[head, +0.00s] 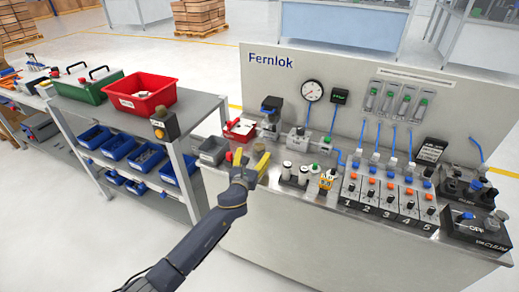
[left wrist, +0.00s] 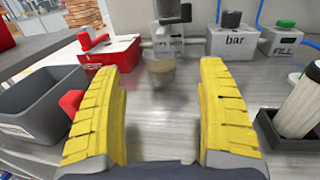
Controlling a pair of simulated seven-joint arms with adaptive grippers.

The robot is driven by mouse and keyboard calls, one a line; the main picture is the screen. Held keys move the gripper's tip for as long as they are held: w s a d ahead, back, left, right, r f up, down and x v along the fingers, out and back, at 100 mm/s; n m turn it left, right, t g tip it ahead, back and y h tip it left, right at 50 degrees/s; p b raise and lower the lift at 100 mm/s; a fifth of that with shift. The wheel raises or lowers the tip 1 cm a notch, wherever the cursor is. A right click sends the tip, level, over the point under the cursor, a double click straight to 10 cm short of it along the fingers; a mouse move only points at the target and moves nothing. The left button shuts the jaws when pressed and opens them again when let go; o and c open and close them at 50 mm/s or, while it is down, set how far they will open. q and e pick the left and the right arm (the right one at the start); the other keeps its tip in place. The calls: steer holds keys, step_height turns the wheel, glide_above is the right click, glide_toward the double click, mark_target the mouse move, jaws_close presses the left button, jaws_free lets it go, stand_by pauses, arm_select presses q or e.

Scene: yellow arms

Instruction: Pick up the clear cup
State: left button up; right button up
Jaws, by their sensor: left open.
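In the left wrist view a small see-through, brownish-tinted cup (left wrist: 161,73) stands on the metal bench top under a grey-and-black fixture (left wrist: 170,35). I take it to be the clear cup. It appears between my yellow fingers but farther off, apart from them. In the head view I cannot make the cup out clearly. My left gripper (head: 250,161) is open and empty, low over the bench near its left front edge, with its fingers pointing toward the fixture. My right gripper is not in view.
A grey bin (left wrist: 40,105) is left of the fingers, with a red box (left wrist: 108,52) behind it. A white cylinder in a black holder (left wrist: 300,105) is to the right. The bench top between is clear. A shelf with a red crate (head: 141,97) stands left of the bench.

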mark_target(257, 147)
arm_select(q)
steer(key=shift+x, duration=4.15)
steer(key=shift+c, duration=0.2)
steer(key=c, duration=1)
